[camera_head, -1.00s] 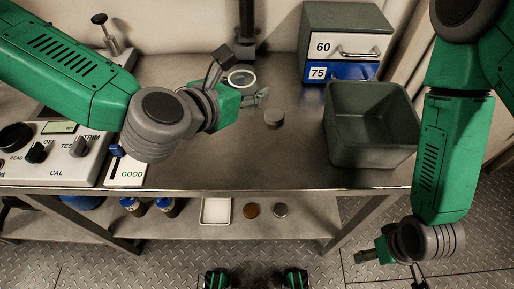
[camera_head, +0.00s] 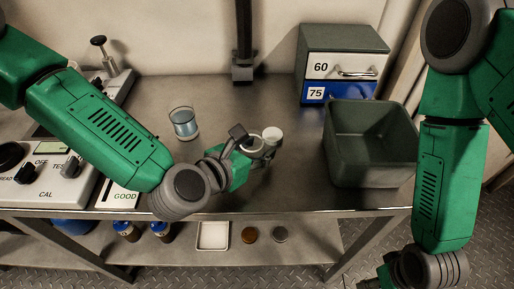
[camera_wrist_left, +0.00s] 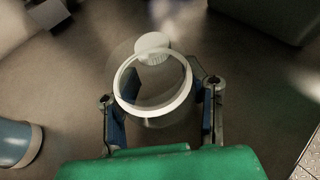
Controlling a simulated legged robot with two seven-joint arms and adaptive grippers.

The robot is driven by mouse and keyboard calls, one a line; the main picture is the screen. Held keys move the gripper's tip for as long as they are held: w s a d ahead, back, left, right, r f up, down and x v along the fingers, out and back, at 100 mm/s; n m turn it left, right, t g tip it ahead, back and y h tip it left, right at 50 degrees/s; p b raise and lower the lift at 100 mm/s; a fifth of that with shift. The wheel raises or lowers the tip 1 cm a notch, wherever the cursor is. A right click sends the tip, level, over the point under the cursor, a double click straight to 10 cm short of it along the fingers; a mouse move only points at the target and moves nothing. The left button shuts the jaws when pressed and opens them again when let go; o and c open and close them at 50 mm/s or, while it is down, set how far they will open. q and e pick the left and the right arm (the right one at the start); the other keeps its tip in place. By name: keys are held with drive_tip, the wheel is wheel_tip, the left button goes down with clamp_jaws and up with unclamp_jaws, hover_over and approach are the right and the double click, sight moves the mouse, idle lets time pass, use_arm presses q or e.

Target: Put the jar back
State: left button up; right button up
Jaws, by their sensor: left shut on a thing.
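The clear glass jar with a white rim (camera_head: 253,143) is held in my left gripper (camera_head: 262,150). In the left wrist view the jar's open mouth (camera_wrist_left: 152,110) faces the camera, with a blue-padded finger on each side. I cannot tell whether its base touches the bench. A white ridged lid (camera_head: 272,133) lies just beyond the jar; it also shows in the left wrist view (camera_wrist_left: 152,45), partly overlapped by the rim. My right gripper (camera_head: 376,284) is cut off at the bottom edge, and its fingers do not show.
A beaker of bluish liquid (camera_head: 183,125) stands left of my left gripper. A dark green bin (camera_head: 372,179) stands at the right, before a drawer unit (camera_head: 343,40) marked 60 and 75. A test panel (camera_head: 45,180) is at the left.

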use_arm(q)
drive_tip(key=o, duration=1.2)
drive_tip(key=shift+f, duration=0.1)
drive_tip(key=shift+r, duration=0.25)
drive_tip(key=p+v, duration=0.1)
drive_tip(key=v, duration=0.9)
drive_tip(key=shift+s+a, duration=0.1)
drive_tip(key=shift+a, duration=0.05)
drive_tip(key=p, duration=0.3)
drive_tip(key=shift+s+a+r, duration=0.25)
drive_tip(key=shift+a+r, duration=0.05)
drive_tip(key=shift+r, duration=0.05)
drive_tip(key=shift+s+a+p, duration=0.2)
drive_tip(key=shift+s+p, duration=0.15)
drive_tip(key=shift+p, duration=0.4)
